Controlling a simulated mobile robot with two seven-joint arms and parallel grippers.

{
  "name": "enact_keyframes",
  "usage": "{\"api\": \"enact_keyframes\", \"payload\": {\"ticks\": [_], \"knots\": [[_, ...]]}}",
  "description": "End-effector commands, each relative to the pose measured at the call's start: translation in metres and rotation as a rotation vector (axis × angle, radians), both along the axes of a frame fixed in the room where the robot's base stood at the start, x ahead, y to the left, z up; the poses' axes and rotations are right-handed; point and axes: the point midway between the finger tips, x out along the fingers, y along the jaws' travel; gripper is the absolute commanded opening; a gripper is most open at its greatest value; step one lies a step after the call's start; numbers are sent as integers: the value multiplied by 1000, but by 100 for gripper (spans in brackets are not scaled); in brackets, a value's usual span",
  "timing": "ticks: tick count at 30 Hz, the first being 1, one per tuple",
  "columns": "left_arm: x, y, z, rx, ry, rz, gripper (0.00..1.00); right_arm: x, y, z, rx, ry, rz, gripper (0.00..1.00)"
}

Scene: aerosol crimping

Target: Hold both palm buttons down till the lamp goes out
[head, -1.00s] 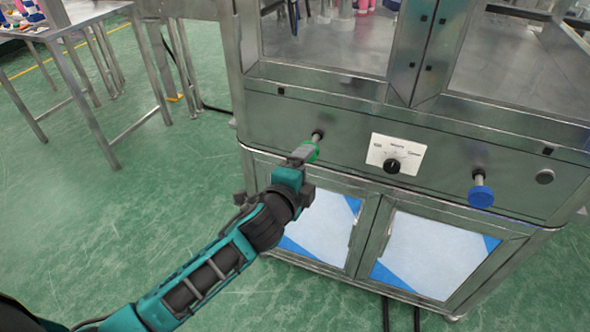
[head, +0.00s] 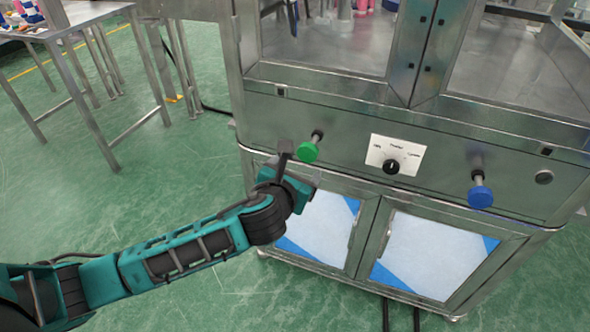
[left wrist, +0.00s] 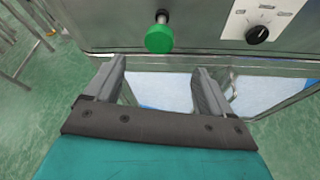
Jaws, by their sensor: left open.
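The green palm button (head: 307,152) sticks out on a metal stem from the front panel of the steel machine. It also shows in the left wrist view (left wrist: 159,39), beyond and above my fingers. The blue palm button (head: 480,196) sticks out at the right of the same panel. My left gripper (head: 286,150) is just left of and below the green button in the head view. In the left wrist view its two fingers (left wrist: 157,75) are apart with nothing between them. I cannot tell whether it touches the button. My right gripper is not in view. I cannot make out a lamp.
A white plate with a black knob (head: 391,166) sits between the buttons. Cabinet doors with pale panels (head: 437,255) are below. A steel table (head: 90,20) stands at the back left.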

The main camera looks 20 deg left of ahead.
Motion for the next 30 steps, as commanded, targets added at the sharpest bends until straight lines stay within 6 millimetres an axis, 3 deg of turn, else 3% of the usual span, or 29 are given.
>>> {"api": "enact_keyframes", "payload": {"ticks": [5, 21, 30], "knots": [[8, 2, -3, 34, 5, -8, 83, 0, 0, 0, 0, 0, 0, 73], [83, 10, -33, 29, 6, -7, 83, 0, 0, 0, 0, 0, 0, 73], [107, 12, -43, 30, 5, -7, 83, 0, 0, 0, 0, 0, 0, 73]]}}
